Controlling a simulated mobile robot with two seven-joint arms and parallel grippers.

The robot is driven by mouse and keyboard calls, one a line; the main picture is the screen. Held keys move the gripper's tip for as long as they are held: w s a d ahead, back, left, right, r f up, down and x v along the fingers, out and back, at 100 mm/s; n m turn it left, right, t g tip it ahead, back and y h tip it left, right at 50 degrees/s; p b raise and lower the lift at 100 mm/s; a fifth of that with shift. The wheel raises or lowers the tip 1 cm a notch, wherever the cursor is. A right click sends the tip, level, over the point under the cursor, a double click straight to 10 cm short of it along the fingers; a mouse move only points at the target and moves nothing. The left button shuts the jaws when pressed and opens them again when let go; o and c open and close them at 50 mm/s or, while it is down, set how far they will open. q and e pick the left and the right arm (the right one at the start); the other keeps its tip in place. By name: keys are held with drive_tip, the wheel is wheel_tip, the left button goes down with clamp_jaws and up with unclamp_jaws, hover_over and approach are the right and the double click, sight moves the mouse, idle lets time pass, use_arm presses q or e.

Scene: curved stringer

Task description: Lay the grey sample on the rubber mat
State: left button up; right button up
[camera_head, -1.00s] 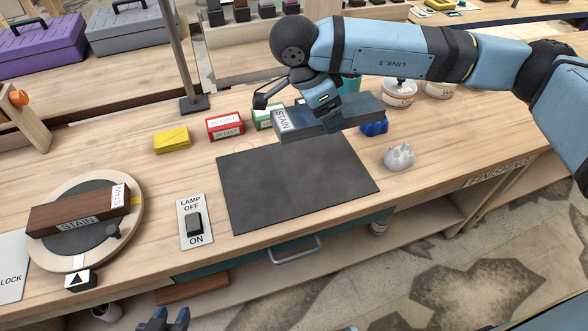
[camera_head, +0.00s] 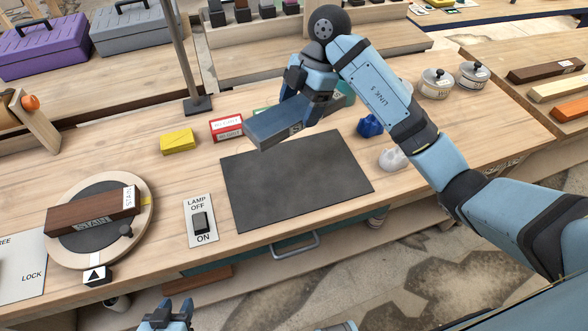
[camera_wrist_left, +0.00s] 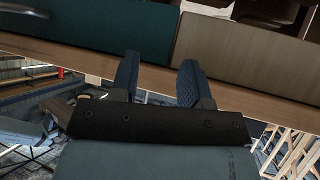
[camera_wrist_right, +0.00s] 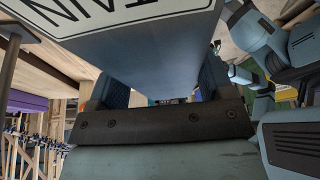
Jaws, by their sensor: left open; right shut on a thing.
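The grey sample (camera_head: 272,125) is a long grey block, held above the bench at the far left edge of the rubber mat (camera_head: 296,178). My right gripper (camera_head: 296,115) is shut on it. In the right wrist view the sample (camera_wrist_right: 160,50) fills the space between the fingers, with a white STAIN label on it. The mat is dark, flat and bare. My left gripper (camera_head: 166,316) is low at the front, below the bench edge, open and empty. Its two fingers (camera_wrist_left: 157,80) stand apart in the left wrist view.
A red box (camera_head: 227,127) and a yellow box (camera_head: 179,141) stand behind the mat. A blue lump (camera_head: 370,125) and a white lump (camera_head: 392,158) lie to its right. A lamp switch (camera_head: 201,222) and a turntable (camera_head: 146,219) with a brown STAIN block are left. A post (camera_head: 178,60) rises behind.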

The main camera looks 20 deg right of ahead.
sight(292, 175)
drive_tip(key=m, duration=0.1)
drive_tip(key=m+t, duration=0.1)
drive_tip(key=shift+a+r+m, duration=0.1)
drive_tip(key=shift+a+m, duration=0.1)
drive_tip(key=shift+m, duration=0.1)
drive_tip(key=shift+f+m, duration=0.2)
drive_tip(key=shift+m, duration=0.1)
wheel_tip(292, 175, down, 20)
drive_tip(key=shift+r+b, duration=0.1)
drive_tip(key=shift+b, duration=0.45)
drive_tip(key=o, duration=1.1)
drive_tip(key=shift+c, duration=0.2)
drive_tip(key=shift+r, duration=0.1)
drive_tip(key=v, duration=1.2)
drive_tip(key=shift+p, duration=0.45)
